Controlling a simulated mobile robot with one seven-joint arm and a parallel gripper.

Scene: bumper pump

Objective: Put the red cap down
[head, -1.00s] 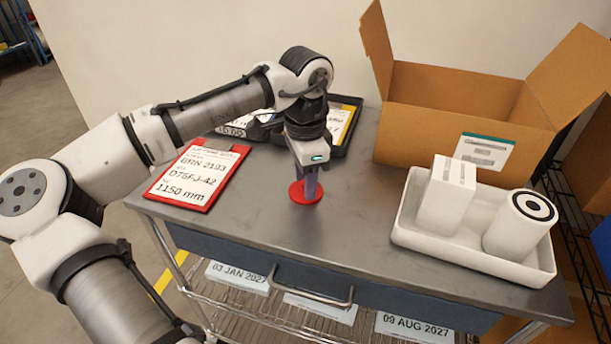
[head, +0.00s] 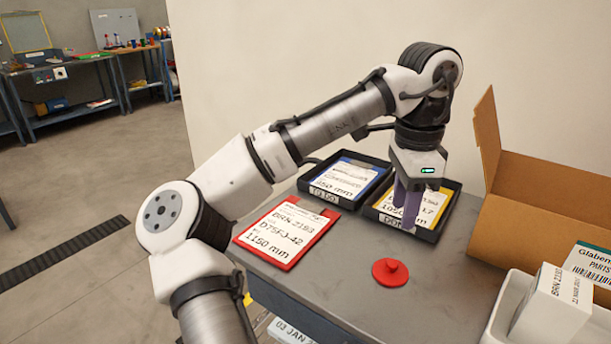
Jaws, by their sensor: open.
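The red cap (head: 390,272) is a flat round disc with a small knob on top. It lies on the grey metal tabletop (head: 345,283), knob up, with nothing touching it. My gripper (head: 407,215) is open and empty. It points down, above and behind the cap in the picture, in front of the black tray with the yellow card. The gap between the fingers is hard to see from this side.
A red clipboard (head: 288,233) lies left of the cap. Black trays with a blue card (head: 345,180) and a yellow card (head: 436,203) stand behind. A cardboard box (head: 540,220), a white tray (head: 508,300) and a white carton (head: 552,308) are at right.

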